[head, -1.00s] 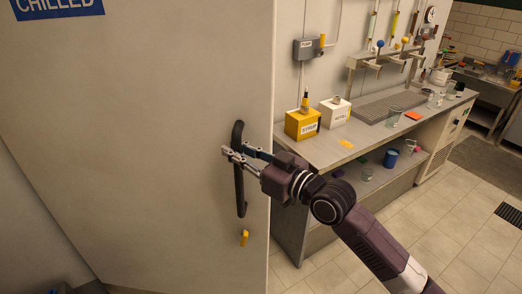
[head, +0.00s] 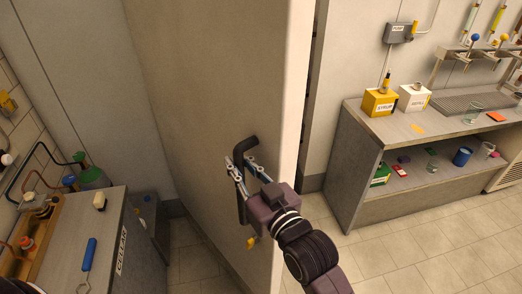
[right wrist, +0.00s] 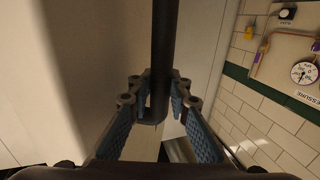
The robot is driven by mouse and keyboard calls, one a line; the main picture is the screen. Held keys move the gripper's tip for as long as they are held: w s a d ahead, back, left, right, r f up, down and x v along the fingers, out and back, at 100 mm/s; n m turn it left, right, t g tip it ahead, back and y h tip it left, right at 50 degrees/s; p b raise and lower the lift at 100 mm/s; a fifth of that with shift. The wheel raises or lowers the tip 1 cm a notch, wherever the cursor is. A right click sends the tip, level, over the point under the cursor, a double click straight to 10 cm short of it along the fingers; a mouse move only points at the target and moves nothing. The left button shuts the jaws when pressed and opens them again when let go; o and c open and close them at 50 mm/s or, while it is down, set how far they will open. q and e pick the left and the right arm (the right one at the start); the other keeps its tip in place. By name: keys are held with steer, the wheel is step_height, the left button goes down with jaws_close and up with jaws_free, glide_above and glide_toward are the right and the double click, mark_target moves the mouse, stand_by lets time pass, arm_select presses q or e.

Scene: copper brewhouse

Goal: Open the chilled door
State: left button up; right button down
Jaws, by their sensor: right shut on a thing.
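The chilled door (head: 225,90) is a tall pale panel, now seen at a slant in the head view with its thick free edge turned towards the right. Its dark vertical bar handle (head: 242,212) stands near that edge. My right gripper (head: 238,157) is shut on the handle, with one finger on each side of the bar. In the right wrist view the handle (right wrist: 163,50) runs down between the fingers of the right gripper (right wrist: 156,88). A small yellow piece (head: 251,242) shows on the door below the handle. My left gripper is out of view.
A grey bench (head: 70,262) with a blue-handled tool (head: 88,255) stands at the left. A counter (head: 390,130) with a yellow box (head: 379,101) and a white box (head: 413,97) stands at the right. Tiled floor (head: 400,255) is clear in front of it.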

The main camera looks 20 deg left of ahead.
steer(key=shift+s+a+f, duration=0.1)
steer(key=shift+s+a, duration=0.45)
steer(key=shift+s, duration=0.25)
steer(key=c, duration=1.8)
jaws_free()
steer(key=shift+d, duration=0.1)
steer(key=shift+s, duration=0.1)
steer(key=v, duration=1.2)
